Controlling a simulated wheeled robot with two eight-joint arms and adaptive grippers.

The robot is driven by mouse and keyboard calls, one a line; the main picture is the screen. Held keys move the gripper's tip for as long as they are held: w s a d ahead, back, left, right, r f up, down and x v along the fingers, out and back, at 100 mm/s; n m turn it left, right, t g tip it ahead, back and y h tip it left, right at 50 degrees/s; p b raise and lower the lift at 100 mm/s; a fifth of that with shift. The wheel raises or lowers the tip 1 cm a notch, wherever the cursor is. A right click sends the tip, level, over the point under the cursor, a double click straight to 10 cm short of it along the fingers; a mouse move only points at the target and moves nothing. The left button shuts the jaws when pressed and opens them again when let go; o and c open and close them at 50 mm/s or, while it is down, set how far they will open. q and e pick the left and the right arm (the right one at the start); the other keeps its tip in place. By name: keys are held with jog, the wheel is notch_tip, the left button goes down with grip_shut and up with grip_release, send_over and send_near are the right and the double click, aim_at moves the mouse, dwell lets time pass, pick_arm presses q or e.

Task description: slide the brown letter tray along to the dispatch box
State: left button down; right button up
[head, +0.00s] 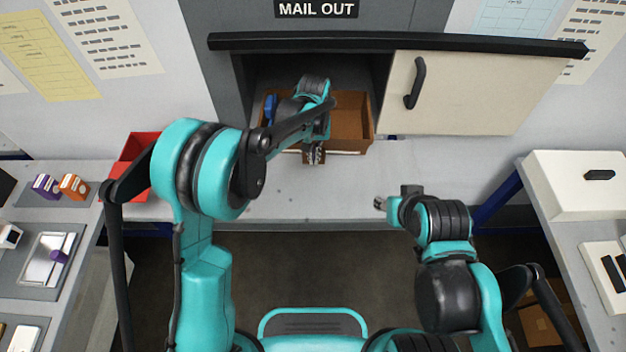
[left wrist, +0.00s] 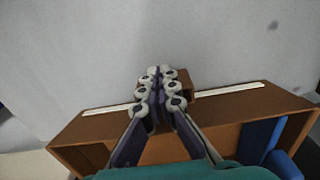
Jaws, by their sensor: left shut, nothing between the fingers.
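The brown letter tray (head: 350,124) stands in the mouth of the dark opening under the MAIL OUT sign, its front part out on the grey counter. A blue thing (head: 270,108) lies inside its left end. My left gripper (head: 313,155) is shut and empty at the tray's front wall, with my arm hiding part of the tray. In the left wrist view the closed fingers (left wrist: 157,78) are over the tray's wall (left wrist: 225,98), beside a small brown block on it; contact is unclear. My right gripper (head: 380,203) is away at the counter's front edge, too small to judge.
A cream sliding panel (head: 458,92) with a black handle covers the right of the opening, below a black rail (head: 400,46). A red tray (head: 138,160) stands left on the counter. Side tables hold small goods. The counter right of the brown tray is clear.

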pick_arm(q)
jog(key=w, duration=0.8)
jog(key=shift+d+p, duration=0.15)
jog(key=shift+p, duration=0.2)
